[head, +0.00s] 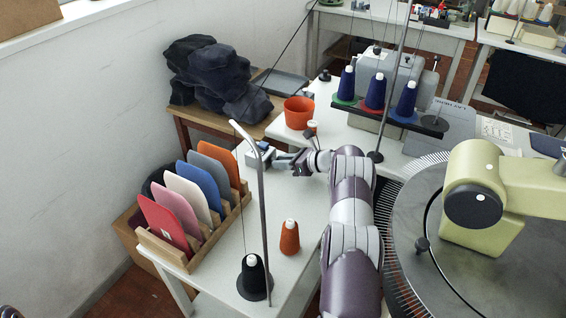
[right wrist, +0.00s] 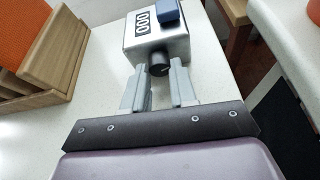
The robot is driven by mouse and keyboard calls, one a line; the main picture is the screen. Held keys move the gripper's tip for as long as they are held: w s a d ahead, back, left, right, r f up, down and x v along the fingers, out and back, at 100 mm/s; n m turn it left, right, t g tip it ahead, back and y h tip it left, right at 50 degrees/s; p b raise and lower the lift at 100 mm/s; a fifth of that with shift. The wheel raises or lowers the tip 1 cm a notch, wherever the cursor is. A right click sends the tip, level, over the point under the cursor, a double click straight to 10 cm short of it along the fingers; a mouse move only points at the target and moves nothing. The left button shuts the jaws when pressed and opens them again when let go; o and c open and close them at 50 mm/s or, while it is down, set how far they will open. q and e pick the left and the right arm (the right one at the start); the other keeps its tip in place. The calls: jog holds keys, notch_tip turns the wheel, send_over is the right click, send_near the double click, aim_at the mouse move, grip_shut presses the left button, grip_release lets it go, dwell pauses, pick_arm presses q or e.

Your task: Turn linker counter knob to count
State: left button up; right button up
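The linker counter is a small light-grey box with a blue block on top; in the head view the counter (head: 257,160) sits on the white table. In the right wrist view the counter (right wrist: 172,44) shows a display reading 000 and a dark round knob (right wrist: 159,63) on the side facing me. My right gripper (right wrist: 158,68) is open, its two grey fingertips on either side of the knob, with a small gap visible at each side. In the head view my right gripper (head: 277,162) is right beside the counter; the knob is too small to make out there.
A wooden rack (head: 207,237) of coloured panels stands left of the counter. An orange cone (head: 289,238), a black cone (head: 253,277) and a thin metal stand (head: 263,215) are in front. An orange pot (head: 298,112) stands behind. The round machine (head: 500,270) is at the right.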

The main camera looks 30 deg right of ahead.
jog(key=shift+f+n, duration=0.1)
jog(key=shift+n, duration=0.2)
grip_shut()
jog(key=n+h+b, duration=0.1)
jog(key=b, duration=0.2)
jog(key=n+t+h+b, duration=0.1)
jog(key=b, duration=0.3)
jog(key=shift+s+a+f+n, duration=0.1)
jog(key=shift+a+f+n, duration=0.1)
jog(key=shift+f+n, duration=0.2)
jog(key=shift+r+b, duration=0.2)
jog(key=shift+b, duration=0.1)
jog(key=shift+r+n, duration=0.25)
jog(key=shift+n, duration=0.05)
jog(key=o, duration=0.9)
grip_release()
jog(key=shift+s, duration=0.1)
jog(key=shift+t, duration=0.3)
jog(key=v, duration=1.2)
jog(key=shift+s+r, duration=0.25)
